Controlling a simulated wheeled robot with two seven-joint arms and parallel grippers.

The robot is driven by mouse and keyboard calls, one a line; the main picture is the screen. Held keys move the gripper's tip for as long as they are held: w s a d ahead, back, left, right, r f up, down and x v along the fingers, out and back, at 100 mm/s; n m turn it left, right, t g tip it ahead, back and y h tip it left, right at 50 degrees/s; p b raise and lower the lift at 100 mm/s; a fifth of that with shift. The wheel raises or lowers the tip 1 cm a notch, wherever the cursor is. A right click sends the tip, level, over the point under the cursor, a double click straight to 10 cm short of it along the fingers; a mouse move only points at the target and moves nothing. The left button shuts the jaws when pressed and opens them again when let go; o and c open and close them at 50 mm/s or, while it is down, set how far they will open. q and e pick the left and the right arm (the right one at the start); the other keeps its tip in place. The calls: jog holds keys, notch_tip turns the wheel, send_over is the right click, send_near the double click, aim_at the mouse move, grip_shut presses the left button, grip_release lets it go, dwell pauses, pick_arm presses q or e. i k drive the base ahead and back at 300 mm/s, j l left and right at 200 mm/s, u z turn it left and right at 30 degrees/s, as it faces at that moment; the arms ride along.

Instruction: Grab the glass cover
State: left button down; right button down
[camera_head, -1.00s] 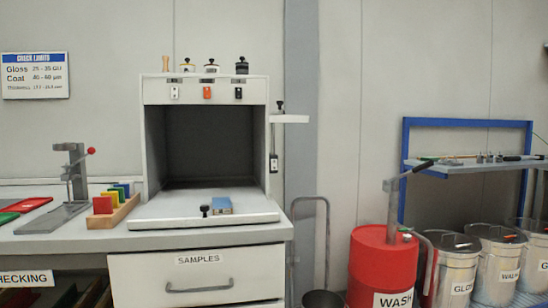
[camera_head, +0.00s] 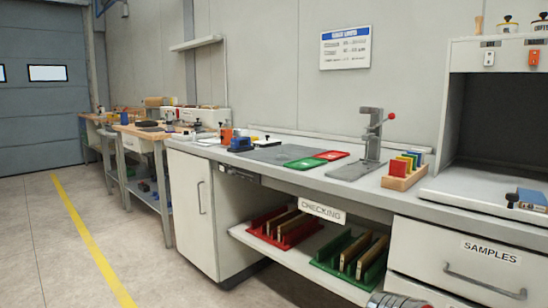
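I cannot make out a glass cover in this view. The white booth (camera_head: 455,52) at the right edge stands on the bench with a dark open front; its right side is cut off. A blue block (camera_head: 532,197) with a dark knob beside it sits on the booth's pale base tray. A small rounded grey part shows at the bottom edge, and I cannot tell what it is. Neither of my grippers can be made out.
The long grey bench (camera_head: 300,178) carries a lever press (camera_head: 372,140), a wooden rack of coloured plates (camera_head: 403,172), green and red panels, and a blue device (camera_head: 241,144). A lower shelf holds red and green racks. Open floor (camera_head: 60,240) with a yellow line lies left.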

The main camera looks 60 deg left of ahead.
aim_at(282, 156)
jog(key=u, duration=2.1)
jog(key=i+j+z, duration=0.15)
jog(key=z, duration=0.7)
jog(key=i+j+z, duration=0.1)
jog(key=j+z, duration=0.35)
jog(key=j, duration=0.4)
jog(key=j+z, duration=0.45)
jog(key=j, duration=0.35)
